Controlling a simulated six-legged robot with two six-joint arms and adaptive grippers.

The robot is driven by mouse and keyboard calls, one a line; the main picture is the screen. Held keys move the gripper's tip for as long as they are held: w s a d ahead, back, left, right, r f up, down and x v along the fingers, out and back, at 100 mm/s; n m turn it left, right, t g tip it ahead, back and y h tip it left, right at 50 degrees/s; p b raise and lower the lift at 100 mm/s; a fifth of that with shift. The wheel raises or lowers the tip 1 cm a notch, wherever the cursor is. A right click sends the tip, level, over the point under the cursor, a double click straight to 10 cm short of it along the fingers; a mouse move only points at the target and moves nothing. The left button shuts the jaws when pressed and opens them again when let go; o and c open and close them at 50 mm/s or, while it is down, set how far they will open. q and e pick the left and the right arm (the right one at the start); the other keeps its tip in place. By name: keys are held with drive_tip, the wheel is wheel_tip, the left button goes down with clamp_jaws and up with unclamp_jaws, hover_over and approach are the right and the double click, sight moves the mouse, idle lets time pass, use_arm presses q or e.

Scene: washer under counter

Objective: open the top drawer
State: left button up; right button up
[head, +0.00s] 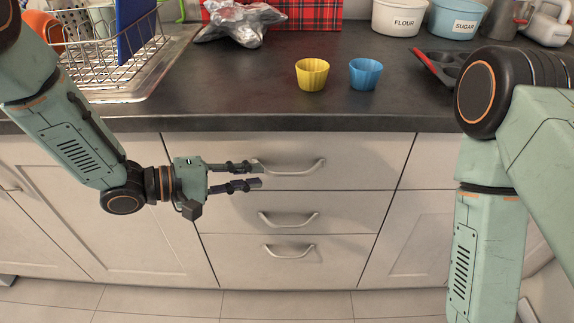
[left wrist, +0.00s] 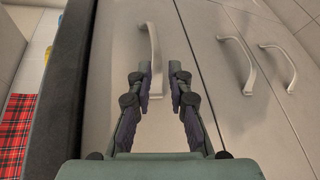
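The top drawer (head: 352,150) is the uppermost of three pale drawers under the dark counter, and its front looks flush with the cabinet. Its curved metal handle (head: 300,172) runs across the middle of the front. My left gripper (head: 261,176) is open, its fingers pointing right at the handle's left end.
Below are the middle drawer handle (head: 289,219) and bottom drawer handle (head: 290,251). The counter edge (head: 300,122) overhangs close above the gripper. On the counter are a yellow cup (head: 311,75), a blue cup (head: 365,74) and a dish rack (head: 110,55). The floor in front looks clear.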

sight(281, 174)
use_arm(q)
drive_tip(key=shift+s+d+r, duration=0.1)
drive_tip(key=shift+r, duration=0.05)
drive_tip(key=shift+s+r+n+g+h, duration=0.2)
drive_tip(key=shift+n+g+h, duration=0.2)
drive_tip(key=shift+n, duration=1.1)
drive_tip(key=shift+b+x, duration=1.35)
drive_tip(key=shift+x, duration=2.6)
use_arm(e)
drive_tip(key=shift+w+f, duration=0.15)
drive_tip(key=shift+f, duration=1.25)
use_arm(q)
drive_tip(key=shift+s+r, duration=0.15)
drive_tip(key=shift+c, duration=0.3)
clamp_jaws()
use_arm(e)
drive_tip(key=shift+a, duration=0.1)
